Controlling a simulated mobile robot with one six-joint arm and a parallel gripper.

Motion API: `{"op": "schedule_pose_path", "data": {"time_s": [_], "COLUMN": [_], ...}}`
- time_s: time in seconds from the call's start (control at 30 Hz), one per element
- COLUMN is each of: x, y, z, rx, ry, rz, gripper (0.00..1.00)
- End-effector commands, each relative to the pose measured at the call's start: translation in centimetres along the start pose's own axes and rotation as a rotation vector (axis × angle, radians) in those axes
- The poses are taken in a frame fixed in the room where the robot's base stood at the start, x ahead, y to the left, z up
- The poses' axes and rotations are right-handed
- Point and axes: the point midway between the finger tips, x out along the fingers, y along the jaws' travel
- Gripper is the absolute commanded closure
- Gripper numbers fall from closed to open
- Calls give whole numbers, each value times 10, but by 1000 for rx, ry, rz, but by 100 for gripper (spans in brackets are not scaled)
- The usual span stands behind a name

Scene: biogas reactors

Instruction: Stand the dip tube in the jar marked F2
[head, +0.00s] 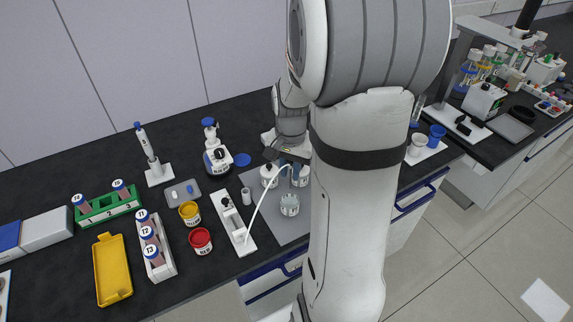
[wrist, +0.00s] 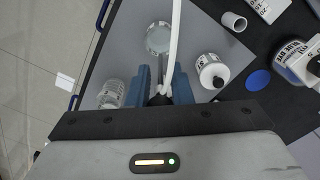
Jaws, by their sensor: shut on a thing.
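My gripper (head: 290,164) is over the far part of the grey mat, partly hidden by my arm. In the wrist view its blue fingers (wrist: 160,78) are shut on a thin white tube, apparently the dip tube (wrist: 175,40). Three jars stand around the gripper: a left jar (head: 268,177), a right jar (head: 300,177) and a near jar (head: 290,205). I cannot read which is F2.
A small white cup (head: 246,196) stands beside the grey mat (head: 285,232). Left are a yellow jar (head: 190,214), a red jar (head: 200,241), a tube rack (head: 160,262) and a yellow tray (head: 113,272). A blue-capped bottle (head: 214,150) stands behind.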

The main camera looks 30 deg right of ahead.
Motion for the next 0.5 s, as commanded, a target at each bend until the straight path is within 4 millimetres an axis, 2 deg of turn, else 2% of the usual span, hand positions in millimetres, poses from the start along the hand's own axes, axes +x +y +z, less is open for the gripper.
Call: {"op": "schedule_pose_path", "data": {"time_s": [0.5], "x": [50], "y": [-1], "z": [0], "rx": [-2], "ry": [0], "rz": [0], "gripper": [100]}}
